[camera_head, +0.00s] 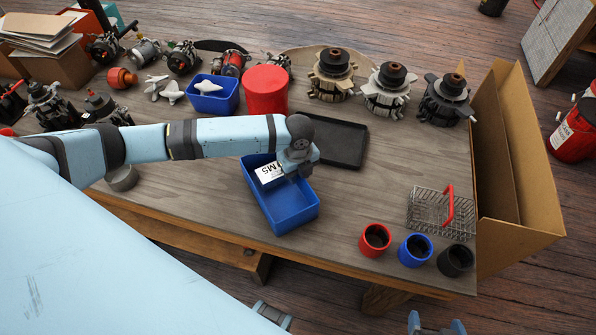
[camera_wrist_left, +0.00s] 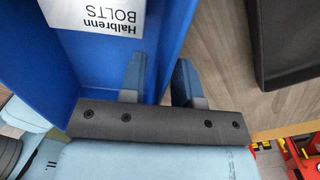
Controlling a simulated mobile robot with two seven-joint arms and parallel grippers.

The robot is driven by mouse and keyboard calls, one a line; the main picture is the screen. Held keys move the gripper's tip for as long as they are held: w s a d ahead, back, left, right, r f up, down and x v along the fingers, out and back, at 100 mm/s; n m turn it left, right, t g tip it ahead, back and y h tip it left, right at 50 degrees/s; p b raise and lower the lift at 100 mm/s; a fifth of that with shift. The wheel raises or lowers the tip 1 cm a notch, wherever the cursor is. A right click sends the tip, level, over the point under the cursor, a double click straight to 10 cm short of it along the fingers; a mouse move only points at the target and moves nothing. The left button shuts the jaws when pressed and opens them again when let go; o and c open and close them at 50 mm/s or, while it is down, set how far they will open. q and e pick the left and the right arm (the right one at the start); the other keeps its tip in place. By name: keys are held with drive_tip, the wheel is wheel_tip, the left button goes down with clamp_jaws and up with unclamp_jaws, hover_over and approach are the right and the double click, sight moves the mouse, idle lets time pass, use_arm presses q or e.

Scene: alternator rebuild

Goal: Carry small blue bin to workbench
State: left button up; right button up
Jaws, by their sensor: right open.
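The small blue bin (camera_head: 291,211) is at the front middle of the wooden workbench (camera_head: 390,205), near its front edge. A white label reading M5 (camera_head: 269,173) is on it. In the left wrist view the label reads "Halbrenn BOLTS" (camera_wrist_left: 100,25). My left gripper (camera_head: 297,170) is at the bin's right wall. In the left wrist view its fingers (camera_wrist_left: 160,85) are close together, one on each side of the blue wall (camera_wrist_left: 168,45). I cannot tell whether the bin is lifted. My right gripper (camera_head: 436,325) is low at the bottom edge, open and empty.
A black tray (camera_head: 340,142) lies just behind the bin. Another blue bin (camera_head: 213,98) with white parts and a red cylinder (camera_head: 265,90) stand farther back. Red, blue and black cups (camera_head: 416,250), a wire basket (camera_head: 440,212) and a cardboard box (camera_head: 525,185) are at right.

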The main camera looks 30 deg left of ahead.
use_arm(q)
wheel_tip(320, 180, up, 12)
drive_tip(key=shift+r, duration=0.2)
idle(0.4)
idle(0.5)
